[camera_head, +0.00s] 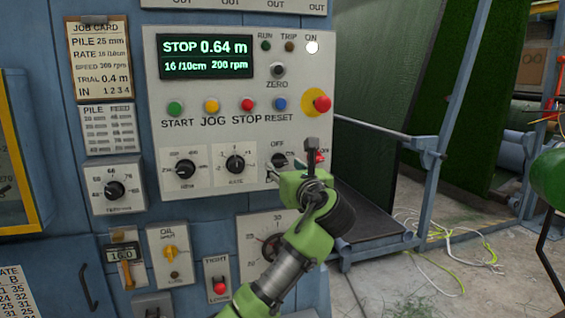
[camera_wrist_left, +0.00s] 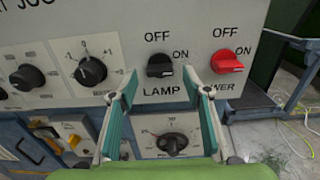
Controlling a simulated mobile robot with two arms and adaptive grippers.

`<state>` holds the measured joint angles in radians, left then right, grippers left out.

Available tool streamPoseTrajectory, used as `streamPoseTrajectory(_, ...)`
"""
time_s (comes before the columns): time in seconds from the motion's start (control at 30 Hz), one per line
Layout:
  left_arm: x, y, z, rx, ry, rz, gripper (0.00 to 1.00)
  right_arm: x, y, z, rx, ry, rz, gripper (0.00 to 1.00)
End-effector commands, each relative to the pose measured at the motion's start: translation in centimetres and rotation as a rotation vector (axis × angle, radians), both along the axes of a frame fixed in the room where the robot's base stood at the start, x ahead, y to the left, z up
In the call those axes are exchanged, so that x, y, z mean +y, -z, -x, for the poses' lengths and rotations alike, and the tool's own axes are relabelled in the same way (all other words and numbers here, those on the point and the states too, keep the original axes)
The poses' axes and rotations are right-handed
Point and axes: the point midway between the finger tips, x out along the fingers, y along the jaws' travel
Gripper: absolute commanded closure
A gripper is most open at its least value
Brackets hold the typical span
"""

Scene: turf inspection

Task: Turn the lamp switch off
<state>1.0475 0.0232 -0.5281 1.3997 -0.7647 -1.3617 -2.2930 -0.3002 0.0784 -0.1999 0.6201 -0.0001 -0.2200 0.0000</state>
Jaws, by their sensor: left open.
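The lamp switch (camera_wrist_left: 160,66) is a black rotary knob above the word LAMP on the grey control panel (camera_wrist_left: 120,22). Its grip lies about level, towards ON, with OFF above it. In the head view the lamp switch (camera_head: 279,160) is partly covered by my gripper. My left gripper (camera_head: 305,165) is at the panel's lower right. In the wrist view my left gripper (camera_wrist_left: 164,94) is open and empty, its two fingers apart on either side below the lamp switch. I cannot tell whether they touch anything. My right gripper is not in view.
A red power switch (camera_wrist_left: 227,62) sits just right of the lamp switch, and a black rate dial (camera_wrist_left: 91,70) sits left. A red and yellow emergency knob (camera_head: 319,102) is above. A blue metal frame (camera_head: 450,115) stands to the right.

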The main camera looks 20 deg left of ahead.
Motion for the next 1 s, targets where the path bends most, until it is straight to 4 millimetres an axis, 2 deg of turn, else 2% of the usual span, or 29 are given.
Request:
streamPoseTrajectory(0.2, 1.2, 0.0, -1.8, 0.001, -0.001, -0.001, 0.56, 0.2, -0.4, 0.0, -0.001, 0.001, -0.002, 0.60)
streamPoseTrajectory(0.53, 1.4, 0.1, -2.1, -0.001, 0.000, 0.001, 0.56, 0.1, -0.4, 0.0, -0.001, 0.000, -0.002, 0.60)
streamPoseTrajectory(0.57, 1.4, 0.1, -2.1, -0.001, 0.000, 0.001, 0.58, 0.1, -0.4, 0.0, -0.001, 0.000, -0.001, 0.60)
streamPoseTrajectory(0.7, 1.4, 0.1, -2.1, 0.000, 0.000, 0.000, 0.94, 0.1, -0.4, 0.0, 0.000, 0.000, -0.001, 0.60)
streamPoseTrajectory(1.0, 1.4, 0.1, -2.1, -0.008, 0.000, 0.013, 0.94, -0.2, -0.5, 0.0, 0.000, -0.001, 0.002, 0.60)
